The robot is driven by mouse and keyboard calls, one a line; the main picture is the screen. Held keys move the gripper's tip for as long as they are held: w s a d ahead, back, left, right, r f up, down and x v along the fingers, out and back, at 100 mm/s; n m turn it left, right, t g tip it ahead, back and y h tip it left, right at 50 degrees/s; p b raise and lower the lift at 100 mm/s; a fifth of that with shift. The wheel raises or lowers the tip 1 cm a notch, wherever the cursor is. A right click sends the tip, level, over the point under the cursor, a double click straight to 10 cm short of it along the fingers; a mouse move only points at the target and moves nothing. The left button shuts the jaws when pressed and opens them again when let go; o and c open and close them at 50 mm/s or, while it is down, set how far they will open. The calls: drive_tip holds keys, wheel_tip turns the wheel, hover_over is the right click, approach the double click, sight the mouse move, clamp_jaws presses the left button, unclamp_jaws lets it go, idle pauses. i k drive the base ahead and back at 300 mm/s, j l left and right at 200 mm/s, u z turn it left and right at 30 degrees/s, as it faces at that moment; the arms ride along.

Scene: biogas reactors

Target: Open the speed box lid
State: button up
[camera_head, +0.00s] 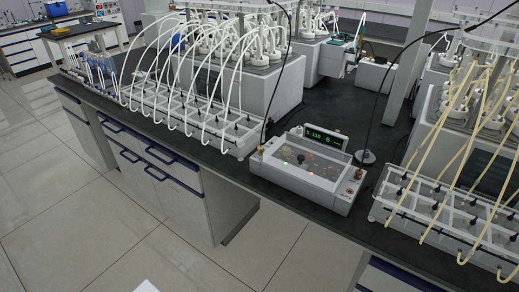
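The speed box (300,190) is a grey-white box on the black bench top, near the front edge and right of centre. A clear lid (325,160) appears to lie flat over its control panel, with knobs and small red and green lights showing through. A display (325,138) with green digits stands at its back edge. The lid's exact edges are hard to make out. My gripper is not in view.
A rack with white tubes (190,115) stands left of the box, and a rack with yellowish tubes (440,205) stands right of it. A black cable rises from a round base (366,157) just behind the box.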

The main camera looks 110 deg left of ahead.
sight(326, 184)
drive_tip(key=u, duration=3.1)
drive_tip(key=i+j+u, duration=0.1)
drive_tip(key=i, duration=0.2)
drive_tip(key=i+j+z, duration=0.1)
drive_tip(key=i+j, duration=0.15)
drive_tip(key=i, duration=0.2)
drive_tip(key=i+j+z, duration=0.1)
drive_tip(key=i+j, duration=0.15)
drive_tip(key=i, duration=0.15)
